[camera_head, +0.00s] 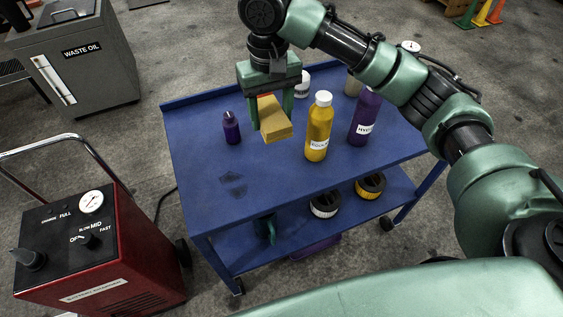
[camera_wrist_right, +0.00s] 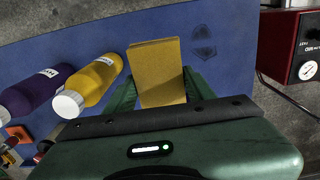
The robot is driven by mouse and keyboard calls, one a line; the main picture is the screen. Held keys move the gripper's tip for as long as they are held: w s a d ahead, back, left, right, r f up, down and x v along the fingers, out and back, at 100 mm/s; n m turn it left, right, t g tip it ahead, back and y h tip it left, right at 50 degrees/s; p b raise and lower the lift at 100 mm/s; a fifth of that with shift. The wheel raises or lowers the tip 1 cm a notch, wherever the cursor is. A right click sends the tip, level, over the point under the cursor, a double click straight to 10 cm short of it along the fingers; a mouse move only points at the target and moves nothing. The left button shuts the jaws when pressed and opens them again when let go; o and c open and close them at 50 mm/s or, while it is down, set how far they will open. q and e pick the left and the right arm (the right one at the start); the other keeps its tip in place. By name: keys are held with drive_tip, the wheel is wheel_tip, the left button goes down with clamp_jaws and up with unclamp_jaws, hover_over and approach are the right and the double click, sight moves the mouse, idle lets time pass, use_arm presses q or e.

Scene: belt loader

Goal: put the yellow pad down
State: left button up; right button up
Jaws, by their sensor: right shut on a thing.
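The yellow pad (camera_head: 275,121) is a block held between the green fingers of my right gripper (camera_head: 271,118), above the blue cart top (camera_head: 205,165). In the right wrist view the pad (camera_wrist_right: 158,75) stands out between the two fingers of the same gripper (camera_wrist_right: 160,92), with the blue cart surface behind it. From these views I cannot tell the exact gap between the pad and the cart top. My left gripper does not show.
A yellow bottle (camera_head: 319,128) stands just right of the pad, with a purple bottle (camera_head: 364,118) further right. A small purple bottle (camera_head: 231,128) stands to the left. The front left cart top is clear apart from a dark stain (camera_head: 233,184). A red machine (camera_head: 95,255) stands left.

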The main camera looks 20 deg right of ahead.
hover_over(274, 173)
wheel_tip(274, 173, down, 7)
wheel_tip(274, 173, down, 6)
drive_tip(key=shift+w+f+p, duration=0.1)
drive_tip(key=shift+f+p, duration=0.05)
drive_tip(key=shift+p, duration=0.55)
drive_tip(key=shift+f, duration=0.25)
wheel_tip(274, 173, down, 4)
drive_tip(key=shift+r, duration=0.25)
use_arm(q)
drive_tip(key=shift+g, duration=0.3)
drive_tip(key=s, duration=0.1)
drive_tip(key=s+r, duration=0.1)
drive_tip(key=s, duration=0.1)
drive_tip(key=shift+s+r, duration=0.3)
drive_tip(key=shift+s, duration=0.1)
use_arm(e)
drive_tip(key=shift+f, duration=0.3)
drive_tip(key=shift+f, duration=0.1)
drive_tip(key=o, duration=1.2)
